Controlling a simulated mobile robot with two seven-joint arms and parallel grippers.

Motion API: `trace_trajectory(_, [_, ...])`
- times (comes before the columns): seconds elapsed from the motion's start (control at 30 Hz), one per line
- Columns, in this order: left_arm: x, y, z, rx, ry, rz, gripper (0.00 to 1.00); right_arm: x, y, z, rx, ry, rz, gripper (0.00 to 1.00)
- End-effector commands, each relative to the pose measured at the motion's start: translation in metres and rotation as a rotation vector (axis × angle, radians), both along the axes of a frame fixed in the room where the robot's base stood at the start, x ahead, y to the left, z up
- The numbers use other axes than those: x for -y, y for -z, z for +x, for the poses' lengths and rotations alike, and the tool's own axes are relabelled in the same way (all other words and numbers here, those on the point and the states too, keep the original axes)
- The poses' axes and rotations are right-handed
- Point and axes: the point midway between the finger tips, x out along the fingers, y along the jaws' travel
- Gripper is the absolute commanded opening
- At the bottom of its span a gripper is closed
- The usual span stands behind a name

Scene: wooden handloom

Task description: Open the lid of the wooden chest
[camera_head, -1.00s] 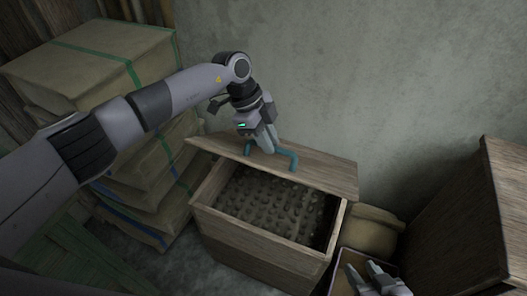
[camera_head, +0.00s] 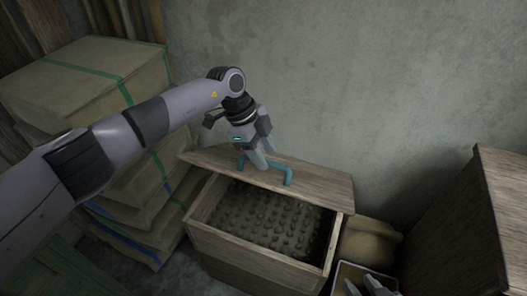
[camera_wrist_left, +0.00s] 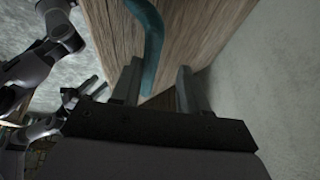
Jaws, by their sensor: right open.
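The wooden chest (camera_head: 250,246) stands on the floor with its top uncovered, and its dimpled dark inside shows. Its wooden lid (camera_head: 325,188) is raised and lies back toward the wall along the chest's rear. A teal bar handle (camera_head: 288,179) is on the lid; it also shows in the left wrist view (camera_wrist_left: 151,35). My left gripper (camera_head: 262,164) is at the handle's left part. In the left wrist view its fingers (camera_wrist_left: 160,88) are apart, with the handle's end between or just beyond them; contact is unclear. My right gripper (camera_head: 370,286) is open at the bottom edge, partly cut off.
Stacked wrapped bales (camera_head: 95,75) with green and blue straps stand left of the chest. A tan sack (camera_head: 366,243) and a small tray (camera_head: 352,270) lie to its right. A large wooden piece (camera_head: 455,225) stands at far right. A grey wall (camera_head: 330,80) is behind.

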Motion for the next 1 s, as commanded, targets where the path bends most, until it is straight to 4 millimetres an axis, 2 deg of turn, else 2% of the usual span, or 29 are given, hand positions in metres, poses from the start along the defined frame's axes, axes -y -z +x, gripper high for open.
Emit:
trace_trajectory(0.27, [-0.004,-0.014,0.002,0.004,0.0,-0.002,0.42,0.0,-0.003,0.0,0.0,0.0,0.0,0.43])
trace_trajectory(0.63, [-0.025,-0.063,0.005,0.002,-0.001,-0.001,0.42,0.0,-0.009,0.0,0.001,0.0,0.0,0.43])
trace_trajectory(1.0, [-0.026,-0.066,0.005,0.0,0.001,0.0,0.42,0.0,-0.009,0.0,0.0,0.0,0.0,0.43])
